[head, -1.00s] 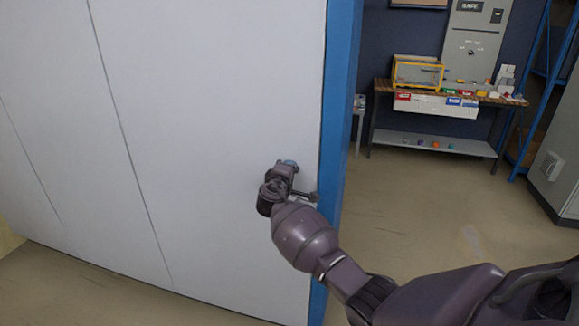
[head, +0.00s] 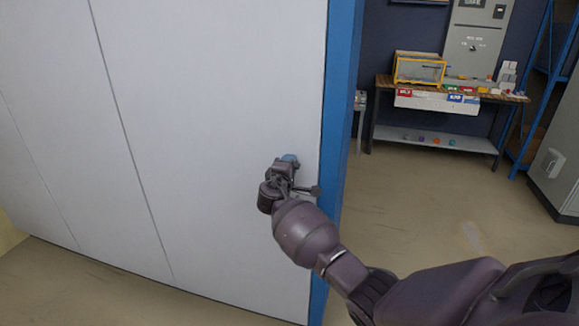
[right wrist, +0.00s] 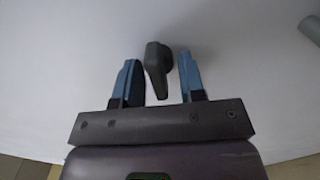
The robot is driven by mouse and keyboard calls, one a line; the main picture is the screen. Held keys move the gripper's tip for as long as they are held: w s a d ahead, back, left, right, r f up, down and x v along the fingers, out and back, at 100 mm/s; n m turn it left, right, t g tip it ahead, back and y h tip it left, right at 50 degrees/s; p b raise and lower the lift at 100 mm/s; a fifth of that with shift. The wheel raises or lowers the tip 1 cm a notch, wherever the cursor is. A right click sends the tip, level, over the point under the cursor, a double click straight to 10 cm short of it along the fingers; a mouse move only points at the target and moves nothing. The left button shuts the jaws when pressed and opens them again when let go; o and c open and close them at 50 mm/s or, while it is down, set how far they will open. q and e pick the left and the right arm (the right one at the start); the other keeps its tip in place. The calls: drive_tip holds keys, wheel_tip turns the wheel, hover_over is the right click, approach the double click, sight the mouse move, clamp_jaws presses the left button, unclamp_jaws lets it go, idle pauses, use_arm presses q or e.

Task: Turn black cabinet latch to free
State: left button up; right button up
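The black latch (right wrist: 157,68) shows in the right wrist view as a dark, rounded lever on a pale flat panel. My right gripper (right wrist: 158,72) is open, with one blue finger on each side of the latch. A gap shows between the latch and the right-hand finger; the gap at the left-hand finger is narrower. In the head view my right gripper (head: 289,159) is at the large white panel (head: 210,90), near its blue right edge. The latch is hidden there behind my gripper and wrist. My left gripper is not in view.
A grey cylindrical piece (right wrist: 312,28) shows at the right edge of the wrist view. A blue post (head: 340,110) borders the panel. Beyond it are open floor (head: 410,215), a workbench (head: 450,97) with small coloured items, and a grey cabinet (head: 560,175) at right.

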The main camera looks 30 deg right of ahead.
drive_tip(key=shift+s+a, duration=0.1)
drive_tip(key=v, duration=1)
drive_tip(key=shift+s+a, duration=0.15)
drive_tip(key=shift+a, duration=0.05)
idle(0.4)
